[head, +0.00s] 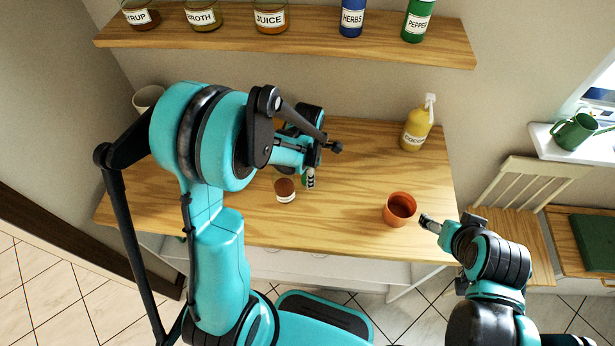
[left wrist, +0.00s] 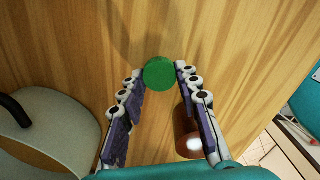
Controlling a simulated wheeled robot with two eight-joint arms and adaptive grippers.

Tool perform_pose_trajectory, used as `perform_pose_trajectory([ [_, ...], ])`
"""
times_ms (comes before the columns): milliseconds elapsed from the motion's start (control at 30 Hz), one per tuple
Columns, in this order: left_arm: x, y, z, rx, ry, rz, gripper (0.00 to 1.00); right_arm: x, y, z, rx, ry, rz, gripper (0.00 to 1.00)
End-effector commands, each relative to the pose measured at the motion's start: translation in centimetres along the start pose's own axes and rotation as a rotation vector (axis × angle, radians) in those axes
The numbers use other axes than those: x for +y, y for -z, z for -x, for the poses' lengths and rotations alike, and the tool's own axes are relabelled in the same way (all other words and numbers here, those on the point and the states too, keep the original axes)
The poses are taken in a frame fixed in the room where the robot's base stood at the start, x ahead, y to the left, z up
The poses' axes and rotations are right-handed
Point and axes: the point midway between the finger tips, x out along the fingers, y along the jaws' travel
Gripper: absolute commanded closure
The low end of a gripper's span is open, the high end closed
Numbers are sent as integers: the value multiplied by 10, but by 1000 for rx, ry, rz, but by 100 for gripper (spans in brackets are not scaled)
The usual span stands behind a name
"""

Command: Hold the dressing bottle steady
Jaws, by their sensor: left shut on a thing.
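My left gripper (head: 312,182) is over the middle of the wooden worktop, mostly behind my own arm. In the left wrist view its fingers (left wrist: 160,78) are closed on both sides of a round green top (left wrist: 160,73), seen from above. I take this as the dressing bottle; its label is not readable. In the head view only a sliver of green shows beside the fingers. My right gripper (head: 430,223) is near the front right edge, just right of the terracotta cup (head: 400,208); I cannot tell whether it is open.
A brown jar (head: 285,190) with a white label stands close to my left gripper. A shelf (head: 300,38) with labelled containers runs above. The right middle worktop is clear.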

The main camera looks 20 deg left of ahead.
Motion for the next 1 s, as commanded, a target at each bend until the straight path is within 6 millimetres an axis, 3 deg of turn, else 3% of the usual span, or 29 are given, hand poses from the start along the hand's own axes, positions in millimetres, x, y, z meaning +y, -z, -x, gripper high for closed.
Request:
perform_pose_trajectory([
  [367, 0, 0, -5, 0, 0, 0, 100, 0, -3, -4, 0, 0, 0, 27],
  [400, 0, 0, -4, 0, 0, 0, 57, 0, -2, -3, 0, 0, 0, 27],
  [467, 0, 0, -4, 0, 0, 0, 47, 0, -2, -3, 0, 0, 0, 27],
  [833, 0, 0, 2, 0, 0, 0, 47, 0, 1, 2, 0, 0, 0, 27],
  [1000, -1, 0, 30, 0, 0, 0, 47, 0, 6, 8, 0, 0, 0, 27],
])
